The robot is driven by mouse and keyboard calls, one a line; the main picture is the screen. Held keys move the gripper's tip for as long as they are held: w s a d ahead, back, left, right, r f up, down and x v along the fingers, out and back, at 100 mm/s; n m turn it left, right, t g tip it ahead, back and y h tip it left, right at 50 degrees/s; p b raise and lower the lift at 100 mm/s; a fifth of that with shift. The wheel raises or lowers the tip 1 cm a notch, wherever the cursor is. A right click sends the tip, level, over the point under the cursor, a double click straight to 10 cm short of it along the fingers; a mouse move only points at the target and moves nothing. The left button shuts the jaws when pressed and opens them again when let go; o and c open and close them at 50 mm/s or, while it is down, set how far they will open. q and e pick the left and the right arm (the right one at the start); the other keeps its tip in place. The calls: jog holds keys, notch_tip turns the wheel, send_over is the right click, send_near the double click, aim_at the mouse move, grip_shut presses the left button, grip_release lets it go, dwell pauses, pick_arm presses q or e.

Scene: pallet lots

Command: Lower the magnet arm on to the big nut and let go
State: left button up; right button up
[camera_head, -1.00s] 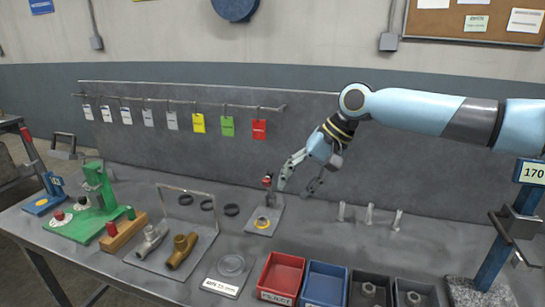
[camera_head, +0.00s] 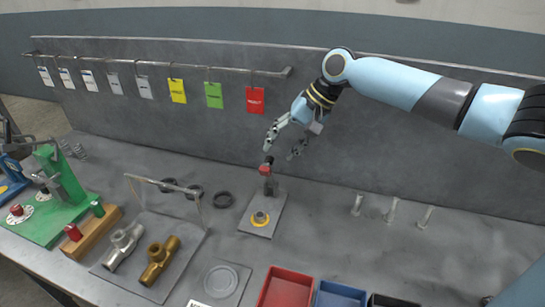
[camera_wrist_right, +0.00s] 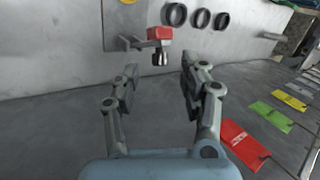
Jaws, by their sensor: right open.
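The magnet stand's grey plate (camera_head: 248,228) lies on the bench in the head view. At its far end the magnet arm (camera_head: 266,172), with a red block and a dark tip, stands up. My right gripper (camera_head: 281,149) is open and empty, just above and behind the arm's tip. In the right wrist view the arm's red block (camera_wrist_right: 160,33) shows beyond and between the open fingers (camera_wrist_right: 160,72). My left gripper is out of view.
Brass (camera_head: 159,261) and silver (camera_head: 123,246) fittings lie on a tray at front left. Red (camera_head: 286,288) and blue (camera_head: 340,296) bins stand at the front. Pegs (camera_head: 391,211) stand to the right. Tags hang along the back panel.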

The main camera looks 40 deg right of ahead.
aim_at(271, 160)
jog(key=shift+x, duration=2.3)
jog(key=shift+s+f, duration=0.1)
grip_shut()
